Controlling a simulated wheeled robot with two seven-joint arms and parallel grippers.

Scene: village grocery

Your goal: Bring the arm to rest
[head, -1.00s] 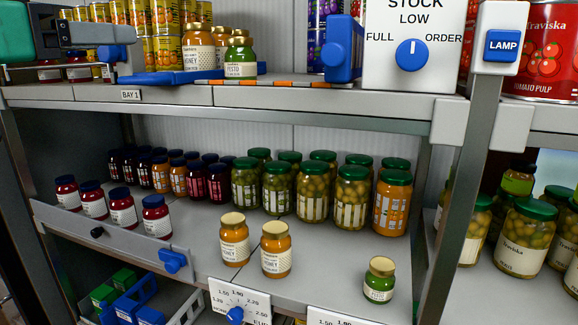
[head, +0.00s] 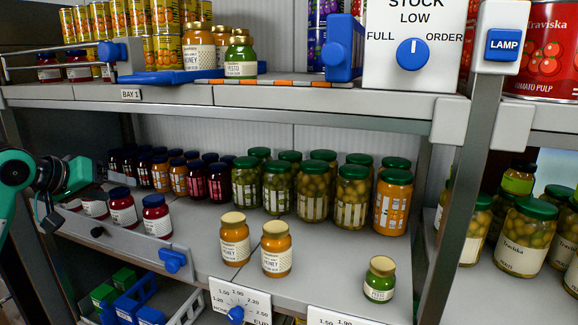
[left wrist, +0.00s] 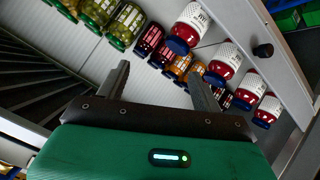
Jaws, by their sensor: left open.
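My left arm (head: 18,170) comes in at the left edge of the head view, teal with black joints. Its teal hand (head: 80,175) is in front of the left end of the middle shelf and partly covers the red jars there. In the left wrist view my left gripper (left wrist: 158,74) is open, its two dark fingers apart with nothing held between them. Jars show beyond the fingers. My right gripper is in neither view.
Dark red jars (head: 123,208) stand close to the hand. Two honey jars (head: 235,243) and a pesto jar (head: 379,282) stand forward on the middle shelf. A steel post (head: 470,170) stands at right.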

